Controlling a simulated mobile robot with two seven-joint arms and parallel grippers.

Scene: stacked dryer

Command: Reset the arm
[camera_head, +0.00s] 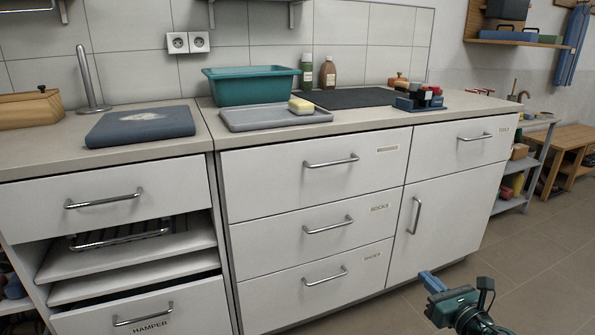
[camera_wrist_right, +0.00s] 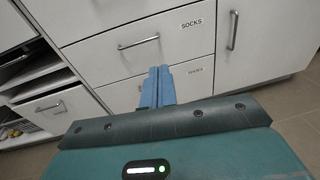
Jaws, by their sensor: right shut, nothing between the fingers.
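My right gripper (camera_head: 432,282) shows at the bottom right of the head view, low in front of the cabinet door and above the tiled floor. Its blue fingers are together with nothing between them. In the right wrist view the shut fingers (camera_wrist_right: 157,88) point toward the white drawer fronts, near the drawer labelled SOCKS (camera_wrist_right: 150,45). The gripper appears apart from the cabinet. My left gripper is in neither view.
A white cabinet (camera_head: 300,240) with drawers and a door (camera_head: 450,215) stands ahead, all shut. At left, shelves stick out above a HAMPER drawer (camera_head: 150,315). The counter holds a teal basin (camera_head: 250,88), a grey tray (camera_head: 262,122) and a folded blue cloth (camera_head: 140,125). Floor (camera_head: 530,255) at right is clear.

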